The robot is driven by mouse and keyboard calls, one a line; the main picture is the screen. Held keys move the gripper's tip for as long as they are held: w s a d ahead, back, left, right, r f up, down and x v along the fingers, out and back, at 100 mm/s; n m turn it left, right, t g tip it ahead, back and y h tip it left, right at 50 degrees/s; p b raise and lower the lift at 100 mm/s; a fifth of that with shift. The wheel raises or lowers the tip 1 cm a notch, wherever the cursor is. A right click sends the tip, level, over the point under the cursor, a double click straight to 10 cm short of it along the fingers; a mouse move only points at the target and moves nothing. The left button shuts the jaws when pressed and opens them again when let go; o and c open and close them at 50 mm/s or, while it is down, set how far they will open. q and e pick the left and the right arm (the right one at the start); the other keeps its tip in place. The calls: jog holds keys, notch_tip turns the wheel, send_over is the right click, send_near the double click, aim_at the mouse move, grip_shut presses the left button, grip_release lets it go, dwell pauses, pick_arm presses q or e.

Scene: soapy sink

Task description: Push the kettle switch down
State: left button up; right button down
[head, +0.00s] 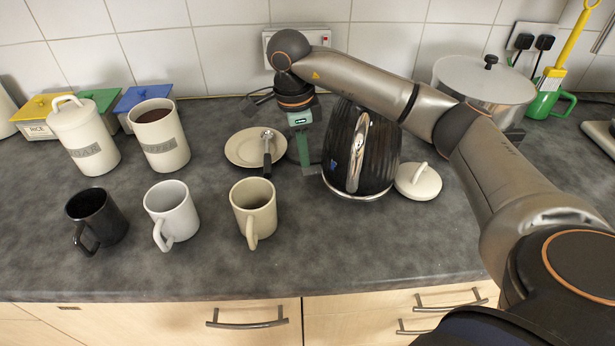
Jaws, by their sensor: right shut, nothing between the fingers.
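The black ribbed kettle (378,160) stands upright on the grey worktop at the centre, with its silver-edged handle facing the front. A small blue mark shows low on its left side, but I cannot make out the switch for certain. My right gripper (309,168) points down just left of the kettle's lower part. It is shut and empty, with its fingertips close to the kettle's base. I cannot tell whether they touch it. My right arm passes over the back of the kettle and hides its top. My left gripper is not in view.
A cream plate (240,147) with a metal-headed spoon-like tool lies left of my gripper. A cream lid (418,182) lies right of the kettle. A steel pot (480,82) stands behind. Mugs (254,208) and canisters stand left.

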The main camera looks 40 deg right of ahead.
jog(key=shift+f, duration=0.5)
jog(key=shift+f, duration=0.1)
jog(key=shift+f+b, duration=0.65)
jog(key=shift+f, duration=0.1)
jog(key=shift+w+a+r+p, duration=0.1)
jog(key=shift+a+r+p, duration=0.15)
jog(key=shift+a+p, duration=0.05)
jog(key=shift+w+a+r+p, duration=0.2)
jog(key=shift+w+a+p, duration=0.05)
jog(key=shift+a, duration=0.3)
jog(key=shift+w+a+r+p, duration=0.15)
jog(key=shift+w+a+p, duration=0.1)
jog(key=shift+a, duration=0.3)
jog(key=shift+d, duration=0.1)
